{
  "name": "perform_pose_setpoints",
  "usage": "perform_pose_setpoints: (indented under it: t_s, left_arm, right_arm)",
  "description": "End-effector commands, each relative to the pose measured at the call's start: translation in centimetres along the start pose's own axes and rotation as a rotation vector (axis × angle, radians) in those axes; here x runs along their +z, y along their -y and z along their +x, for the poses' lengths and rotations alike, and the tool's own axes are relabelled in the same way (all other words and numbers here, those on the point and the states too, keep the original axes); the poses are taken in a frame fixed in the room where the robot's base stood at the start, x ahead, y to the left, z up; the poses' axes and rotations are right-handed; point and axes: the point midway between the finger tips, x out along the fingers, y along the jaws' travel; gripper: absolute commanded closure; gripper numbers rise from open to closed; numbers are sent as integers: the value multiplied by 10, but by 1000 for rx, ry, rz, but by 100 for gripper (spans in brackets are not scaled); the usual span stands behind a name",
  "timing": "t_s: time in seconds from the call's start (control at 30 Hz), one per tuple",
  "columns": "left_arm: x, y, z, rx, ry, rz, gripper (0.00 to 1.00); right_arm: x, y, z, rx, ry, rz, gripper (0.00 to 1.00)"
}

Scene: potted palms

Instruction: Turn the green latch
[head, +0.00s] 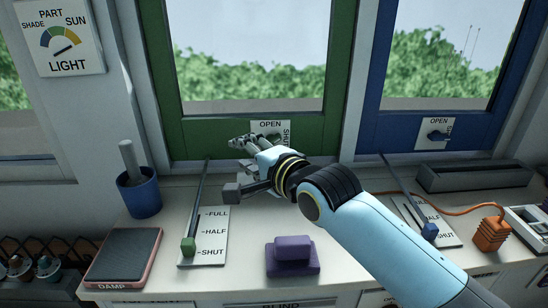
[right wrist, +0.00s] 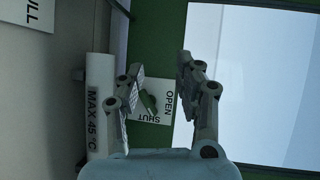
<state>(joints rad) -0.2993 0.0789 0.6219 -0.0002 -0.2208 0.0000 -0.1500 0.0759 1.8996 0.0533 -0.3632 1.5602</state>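The green latch sits on a white plate (head: 257,125) marked OPEN and SHUT, low on the green window frame. In the head view my right gripper partly hides it. In the right wrist view the small green latch handle (right wrist: 149,101) shows in front of its plate, between the fingers as seen from there. It looks slanted; its exact setting is hard to tell. My right gripper (head: 236,167) is open and empty, in front of the green frame's lower rail. Its two fingers also stand apart in the right wrist view (right wrist: 160,66). I cannot see contact with the latch. My left gripper is out of view.
A blue latch (head: 437,135) is on the blue frame at right. The sill below holds a green-knobbed slider (head: 188,246), a purple block (head: 293,254), a blue pot (head: 141,196), a damp pad (head: 123,258), a grey trough (head: 475,176) and an orange plug (head: 491,234).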

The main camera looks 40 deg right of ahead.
Motion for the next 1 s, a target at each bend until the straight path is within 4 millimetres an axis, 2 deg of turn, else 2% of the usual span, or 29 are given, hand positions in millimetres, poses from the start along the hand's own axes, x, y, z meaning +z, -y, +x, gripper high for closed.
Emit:
perform_pose_setpoints:
  t_s: [0.03, 0.2, 0.37, 0.47, 0.8, 1.0]
  left_arm:
    - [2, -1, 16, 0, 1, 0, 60]
    - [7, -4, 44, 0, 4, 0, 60]
    - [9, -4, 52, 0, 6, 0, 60]
    - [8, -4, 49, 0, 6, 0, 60]
    - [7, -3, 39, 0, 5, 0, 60]
    - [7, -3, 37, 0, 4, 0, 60]
  right_arm:
    - [-17, -12, -8, 40, -45, -123, 65]
    - [-71, -14, -39, 104, -218, -450, 65]
    - [-77, -23, -44, 106, -219, -502, 65]
    - [-79, -22, -35, 108, -219, -500, 65]
    - [-94, -24, 28, 107, -218, -497, 65]
    - [-100, -26, 53, 107, -217, -498, 65]
